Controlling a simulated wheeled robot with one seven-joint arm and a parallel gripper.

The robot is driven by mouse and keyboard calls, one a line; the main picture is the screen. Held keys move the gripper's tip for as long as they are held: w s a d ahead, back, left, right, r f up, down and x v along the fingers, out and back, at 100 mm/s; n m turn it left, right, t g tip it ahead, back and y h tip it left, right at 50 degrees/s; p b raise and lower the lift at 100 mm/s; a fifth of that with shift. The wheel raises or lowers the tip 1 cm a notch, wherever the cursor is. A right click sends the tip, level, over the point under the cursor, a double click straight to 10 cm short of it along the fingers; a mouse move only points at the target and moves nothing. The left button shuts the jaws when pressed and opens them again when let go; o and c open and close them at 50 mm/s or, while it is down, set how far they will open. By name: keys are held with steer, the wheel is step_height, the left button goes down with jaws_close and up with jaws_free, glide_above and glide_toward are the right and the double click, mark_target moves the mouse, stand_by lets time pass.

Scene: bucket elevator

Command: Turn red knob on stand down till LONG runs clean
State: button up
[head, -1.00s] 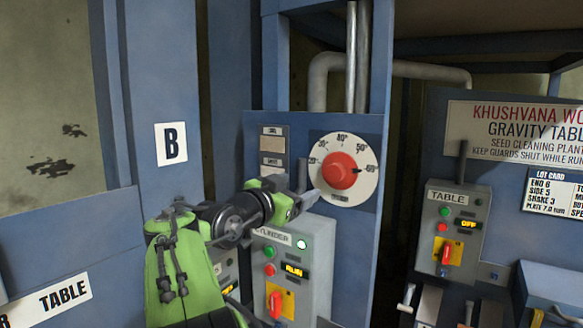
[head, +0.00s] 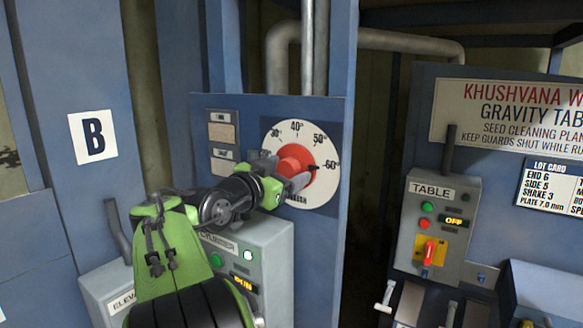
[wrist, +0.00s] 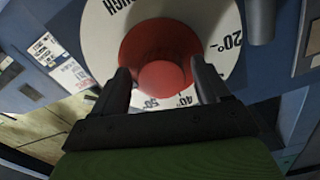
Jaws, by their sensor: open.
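The red knob (head: 297,165) sits at the centre of a round white dial marked in degrees (head: 320,192) on a blue stand panel. The dial's black pointer mark is close to the 60° figure. My gripper (head: 292,182) is at the knob's lower side in the head view, partly covering it. In the wrist view, the red knob (wrist: 160,70) lies between and just beyond my two open fingers (wrist: 163,88). I cannot tell whether either finger touches it. The LONG spout or its grain flow is not recognisable in either view.
A grey CYLINDER box (head: 275,262) stands below the dial, partly behind my arm. A grey TABLE control box (head: 440,225) showing OFF is at right. Pipes (head: 308,60) rise behind the panel. A dark gap separates the two panels.

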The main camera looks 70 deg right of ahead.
steer(key=shift+w+a, duration=0.1)
steer(key=shift+a, duration=0.1)
steer(key=shift+c, duration=1.1)
steer(key=c, duration=0.8)
steer(key=shift+n, duration=0.3)
steer(key=n+p, duration=0.1)
steer(key=n, duration=0.2)
steer(key=shift+r+n+p, duration=0.1)
steer(key=shift+n+p, duration=0.5)
steer(key=shift+n, duration=1.4)
